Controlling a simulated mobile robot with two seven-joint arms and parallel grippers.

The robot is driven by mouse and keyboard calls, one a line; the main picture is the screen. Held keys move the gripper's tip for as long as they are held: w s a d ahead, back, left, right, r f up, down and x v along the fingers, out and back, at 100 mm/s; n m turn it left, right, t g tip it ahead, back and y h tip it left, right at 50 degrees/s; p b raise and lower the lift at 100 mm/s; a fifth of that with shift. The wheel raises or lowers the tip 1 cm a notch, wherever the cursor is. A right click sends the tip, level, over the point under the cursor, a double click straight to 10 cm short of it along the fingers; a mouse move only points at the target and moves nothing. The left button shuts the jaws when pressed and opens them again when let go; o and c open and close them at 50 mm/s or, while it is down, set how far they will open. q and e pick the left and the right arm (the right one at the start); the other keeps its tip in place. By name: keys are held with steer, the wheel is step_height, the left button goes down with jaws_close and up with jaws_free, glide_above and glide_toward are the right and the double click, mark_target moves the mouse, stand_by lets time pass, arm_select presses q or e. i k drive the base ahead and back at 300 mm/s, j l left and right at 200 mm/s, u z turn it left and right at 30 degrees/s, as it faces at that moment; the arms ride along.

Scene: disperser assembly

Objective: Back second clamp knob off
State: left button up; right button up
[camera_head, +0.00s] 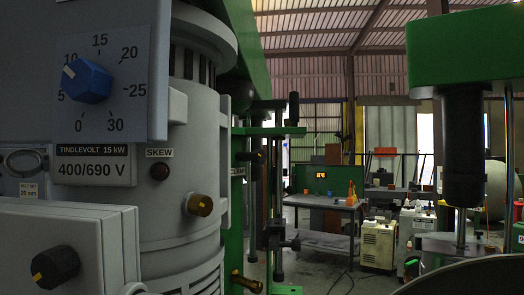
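Neither of my grippers shows in the head view. A brass-coloured knob (200,205) with a dark end sits on the grey cylindrical housing (180,225). Another brass-coloured knob (246,282) shows lower down, near the bottom edge. A black clamp-like fitting (275,237) sits on a dark vertical rod beside the green column. A black upright handle (293,108) stands above it near a green bracket. I cannot tell which of these is the second clamp knob. No hand touches any of them.
A grey panel with a blue dial (87,81) fills the upper left, close to me. A grey box with a black knob (55,268) is below it. A green head with a black spindle (463,145) hangs at the right. A workbench (325,200) stands farther back.

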mark_target(258, 156)
steer(key=i+l, duration=0.2)
steer(key=l, duration=0.15)
steer(key=i+l, duration=0.25)
steer(key=l, duration=0.15)
steer(key=i+l, duration=0.1)
steer(key=l, duration=0.55)
steer(key=i+z, duration=0.05)
